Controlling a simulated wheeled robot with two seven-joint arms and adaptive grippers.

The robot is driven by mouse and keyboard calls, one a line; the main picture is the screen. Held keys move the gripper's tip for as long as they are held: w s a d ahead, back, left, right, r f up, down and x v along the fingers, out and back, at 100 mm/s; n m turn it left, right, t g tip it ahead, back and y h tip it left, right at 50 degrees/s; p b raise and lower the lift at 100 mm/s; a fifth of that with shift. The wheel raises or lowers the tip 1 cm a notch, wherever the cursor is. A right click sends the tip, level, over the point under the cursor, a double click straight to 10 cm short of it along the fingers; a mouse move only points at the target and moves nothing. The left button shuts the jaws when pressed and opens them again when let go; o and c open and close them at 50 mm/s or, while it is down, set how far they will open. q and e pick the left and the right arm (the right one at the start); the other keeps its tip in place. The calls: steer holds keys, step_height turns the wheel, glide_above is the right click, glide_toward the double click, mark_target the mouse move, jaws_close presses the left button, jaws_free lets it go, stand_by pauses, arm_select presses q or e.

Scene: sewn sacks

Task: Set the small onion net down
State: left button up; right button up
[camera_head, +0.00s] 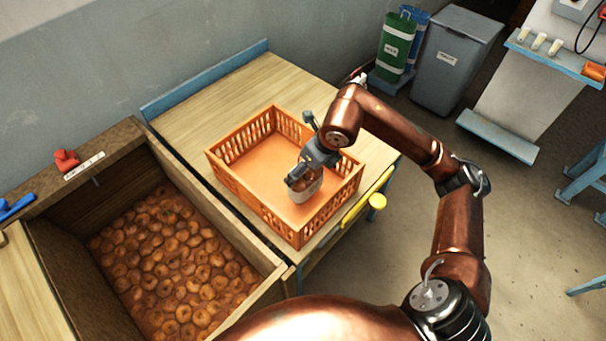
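An orange slatted crate (228,176) stands on the wooden table. My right gripper (303,178) reaches down into the right part of the crate. Its fingers are closed on a small brown and pale bundle, the small onion net (305,191), which is partly hidden by the gripper. The net is inside the crate's walls, low over its floor; I cannot tell whether it touches the floor. The rest of the crate floor that shows is empty. My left gripper is not in view.
A deep wooden bin (128,150) full of onions (175,265) stands left of the table (190,120). Grey (455,60) and green bins (396,45) stand behind.

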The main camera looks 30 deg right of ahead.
mark_target(305, 175)
step_height(305, 175, down, 3)
steer(key=shift+f+b, duration=0.15)
steer(key=shift+b, duration=0.15)
steer(key=shift+f, duration=0.15)
steer(key=shift+f, duration=0.1)
steer(key=o, duration=2)
